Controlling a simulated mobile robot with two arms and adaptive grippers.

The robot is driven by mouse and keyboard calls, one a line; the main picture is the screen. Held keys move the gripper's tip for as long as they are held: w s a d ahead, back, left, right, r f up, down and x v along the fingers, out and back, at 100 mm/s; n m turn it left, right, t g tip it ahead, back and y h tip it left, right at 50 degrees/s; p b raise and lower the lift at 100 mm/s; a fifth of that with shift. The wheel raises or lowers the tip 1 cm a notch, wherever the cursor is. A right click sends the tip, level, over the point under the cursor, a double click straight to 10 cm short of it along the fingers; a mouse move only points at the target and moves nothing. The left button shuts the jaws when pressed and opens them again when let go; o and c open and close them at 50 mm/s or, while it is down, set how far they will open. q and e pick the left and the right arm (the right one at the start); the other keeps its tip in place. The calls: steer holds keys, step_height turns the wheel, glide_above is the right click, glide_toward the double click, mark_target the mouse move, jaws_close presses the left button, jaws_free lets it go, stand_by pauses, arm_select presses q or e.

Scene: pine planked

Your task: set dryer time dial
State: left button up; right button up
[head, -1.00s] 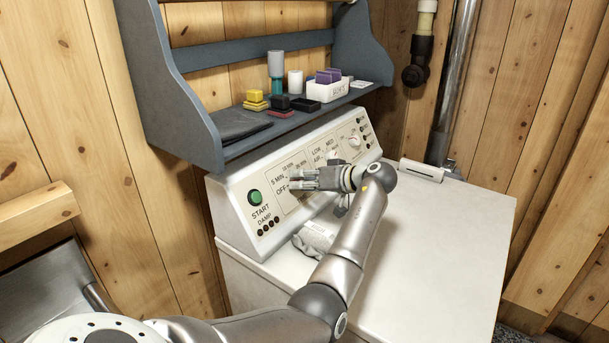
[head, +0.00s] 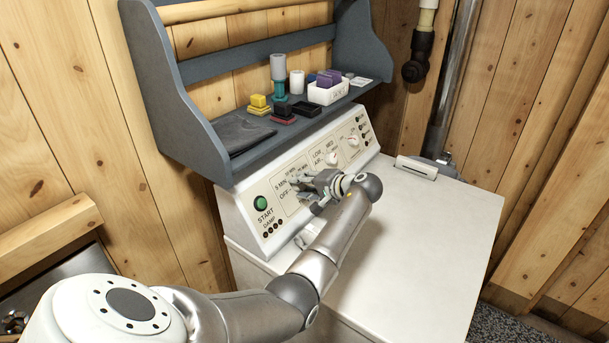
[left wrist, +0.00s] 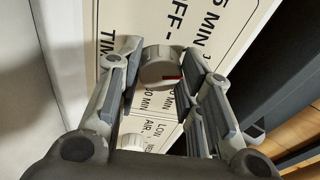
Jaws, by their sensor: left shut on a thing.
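The dryer's sloped control panel (head: 268,217) carries the time dial (left wrist: 160,66), a pale round knob with a red mark, in the left wrist view. Printing around it includes "OFF", "5 MIN" and "TIM". My left gripper (head: 303,186) is at the panel beside the "OFF" and "5 MIN" print, and its fingers and the hand hide the dial in the head view. In the left wrist view my left gripper (left wrist: 157,78) is shut on the dial, one finger at each side. My right gripper is not in view.
A green START button (head: 260,203) is left of my gripper, and a temperature knob (head: 332,158) is to its right. A blue-grey shelf (head: 240,168) with small items overhangs the panel. The white dryer top (head: 420,235) is mostly clear.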

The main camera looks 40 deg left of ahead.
arm_select(q)
steer(key=m+p, duration=0.2)
steer(key=shift+r+m, duration=0.3)
steer(key=shift+f+m+p, duration=0.15)
steer(key=shift+m+p, duration=0.15)
steer(key=shift+p, duration=0.25)
steer(key=o, duration=1)
steer(key=shift+w+f, duration=0.1)
steer(key=shift+o, duration=0.2)
steer(key=v, duration=1.2)
steer(key=shift+r, duration=0.2)
steer(key=shift+a, duration=0.1)
